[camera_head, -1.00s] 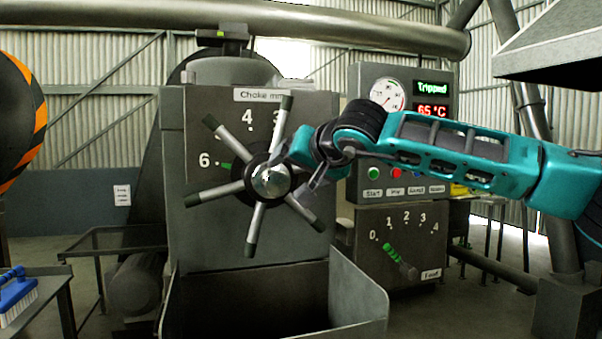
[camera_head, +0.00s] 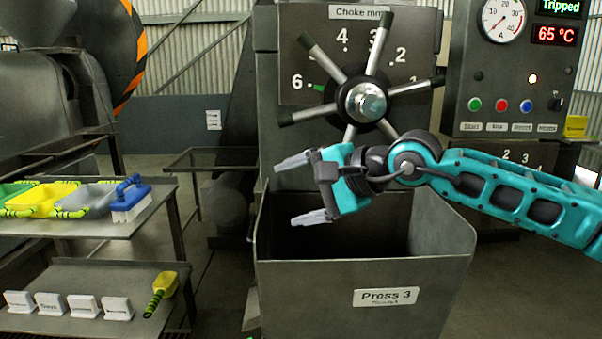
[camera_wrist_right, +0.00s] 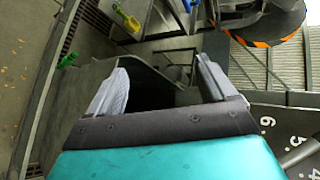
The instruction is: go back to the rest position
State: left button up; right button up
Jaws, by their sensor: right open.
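My right gripper (camera_head: 300,188) is open and empty in the head view. Its fingers point left, above the open bin (camera_head: 365,282) of the press and below the spoked choke handwheel (camera_head: 366,102). In the right wrist view the two fingers (camera_wrist_right: 160,88) stand wide apart with nothing between them. The arm comes in from the right, and the wrist hides the wheel's lower spokes. The green mark by the wheel is near 6. My left gripper is in no view.
A control panel (camera_head: 515,75) reads "Tripped" and 65 °C at the right. At the left a shelf (camera_head: 95,225) holds scoops and a blue brush (camera_head: 130,198); a yellow scoop (camera_head: 161,292) lies on the lower shelf. Floor shows between shelf and bin.

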jog(key=s+a+f+m+g+y, duration=0.2)
jog(key=s+a+f+m+y, duration=0.45)
jog(key=m, duration=0.65)
jog(key=s+d+f+m+t+h+p, duration=0.1)
jog(key=d+f+m+t+h, duration=0.45)
jog(key=m, duration=1.05)
jog(key=s+d+f+m+t+h, duration=0.25)
jog(key=d+f+m+t, duration=0.5)
jog(key=m, duration=0.85)
jog(key=s+d+f+m+g+h, duration=0.3)
jog(key=s+d+f+m, duration=0.2)
jog(key=s+f+m, duration=0.3)
jog(key=s+d+f+m+g+h, duration=0.4)
jog(key=s+f+m, duration=0.3)
jog(key=f, duration=0.6)
jog(key=shift+s+d+m+p, duration=0.4)
jog(key=shift+d+m, duration=0.2)
jog(key=shift+d, duration=0.2)
